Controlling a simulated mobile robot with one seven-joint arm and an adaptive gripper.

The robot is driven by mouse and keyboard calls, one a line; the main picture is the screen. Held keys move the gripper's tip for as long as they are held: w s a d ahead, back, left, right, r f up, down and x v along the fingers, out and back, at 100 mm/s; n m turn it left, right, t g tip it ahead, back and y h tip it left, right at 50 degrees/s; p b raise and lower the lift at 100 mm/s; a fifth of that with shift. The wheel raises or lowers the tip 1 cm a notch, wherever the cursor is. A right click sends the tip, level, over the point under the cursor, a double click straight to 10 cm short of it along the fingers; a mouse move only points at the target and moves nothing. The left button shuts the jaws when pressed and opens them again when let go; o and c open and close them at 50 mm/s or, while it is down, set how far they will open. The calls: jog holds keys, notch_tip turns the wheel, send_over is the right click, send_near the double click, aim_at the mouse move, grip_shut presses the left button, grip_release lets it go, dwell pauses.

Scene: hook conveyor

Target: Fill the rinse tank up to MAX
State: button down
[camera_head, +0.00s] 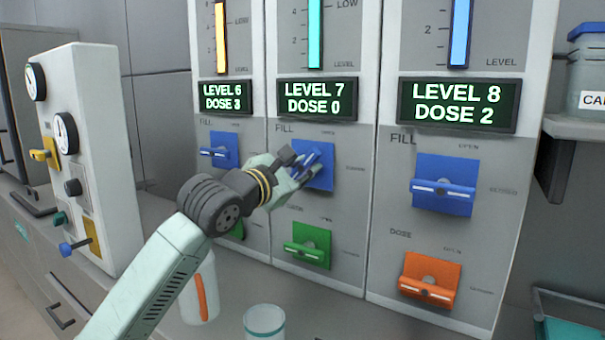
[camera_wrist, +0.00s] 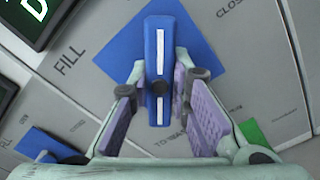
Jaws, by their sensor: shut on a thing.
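My gripper (camera_head: 301,168) is at the blue FILL handle (camera_head: 321,157) of the middle panel (camera_head: 345,215), its jaws shut on it. In the wrist view the fingers (camera_wrist: 160,82) lie on both sides of the blue handle (camera_wrist: 158,35), which is turned at an angle to its blue plate (camera_wrist: 112,57). The display (camera_head: 317,100) above reads LEVEL 7, DOSE 0. A cyan level column (camera_head: 315,35) stands over it; its top is out of view. No tank name shows, so I cannot tell which panel is the rinse tank.
The left panel's display (camera_head: 226,96) reads LEVEL 6, DOSE 3; the right one (camera_head: 458,106) reads LEVEL 8, DOSE 2. A green handle (camera_head: 304,252) sits below my gripper. A gauge box (camera_head: 92,150) stands left. A bottle (camera_head: 201,290) and cup (camera_head: 264,323) stand in front.

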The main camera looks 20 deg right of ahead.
jog(key=m+b, duration=0.4)
jog(key=shift+f, duration=0.2)
jog(key=m+b, duration=0.2)
jog(key=m, duration=0.3)
jog(key=shift+r+b, duration=0.2)
jog(key=shift+b, duration=0.15)
jog(key=shift+m, duration=0.3)
jog(key=c, duration=1.5)
grip_release()
jog(key=v, duration=1.2)
